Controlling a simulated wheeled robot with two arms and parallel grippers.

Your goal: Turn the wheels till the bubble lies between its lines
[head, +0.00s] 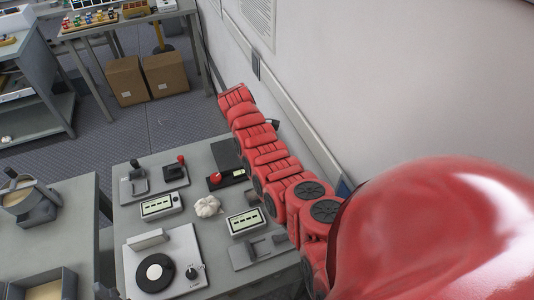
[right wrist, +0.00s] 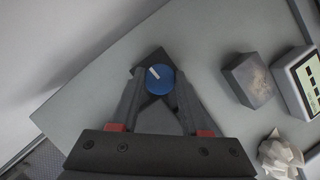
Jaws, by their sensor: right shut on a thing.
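In the right wrist view a round blue wheel (right wrist: 161,84) with a white mark sits on a dark, angled base (right wrist: 150,59) on the grey table. My right gripper (right wrist: 156,76) has its two fingers on either side of the wheel and is shut on it. In the head view my red right arm reaches along the wall over the table. The blue wheel cannot be made out there. No bubble or pair of lines can be made out in either view. My left gripper is not in view.
On the grey table (head: 208,245) stand two white meters (head: 161,207) (head: 245,221), a crumpled white lump (head: 207,207), a disc device (head: 155,272) and a red-knobbed lever (head: 180,159). The wall (head: 310,95) runs close along the right. A grey block (right wrist: 249,79) stands right of the wheel.

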